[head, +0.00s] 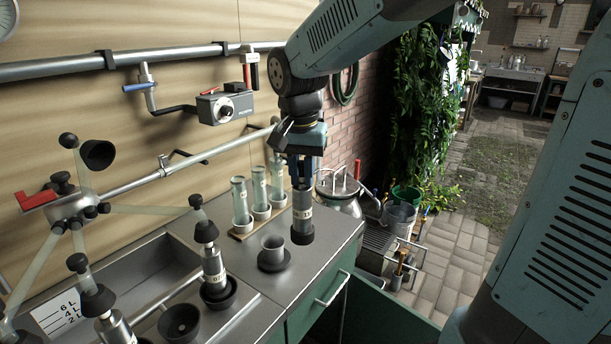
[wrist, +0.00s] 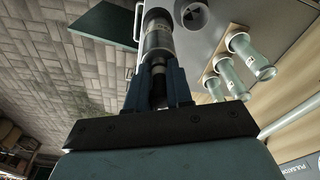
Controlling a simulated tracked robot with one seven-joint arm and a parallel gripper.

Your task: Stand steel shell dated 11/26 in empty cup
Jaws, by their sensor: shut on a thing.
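My gripper (head: 302,182) is shut on a steel shell (head: 302,211) with a pale label band and a black lower end. It hangs upright over the counter's right side, its lower end near the counter edge; I cannot tell if it touches. The label is too small to read. In the wrist view the shell (wrist: 157,38) points away from my gripper (wrist: 159,88). A black cup (head: 180,323) stands open and empty at the front.
Another labelled steel shell (head: 214,264) stands in a black cup (head: 219,294). Several clear tubes (head: 240,202) stand on a wooden rack behind. A sink (head: 135,272) and a branched pipe fitting (head: 75,208) lie left. The counter (head: 330,238) ends just right of the held shell.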

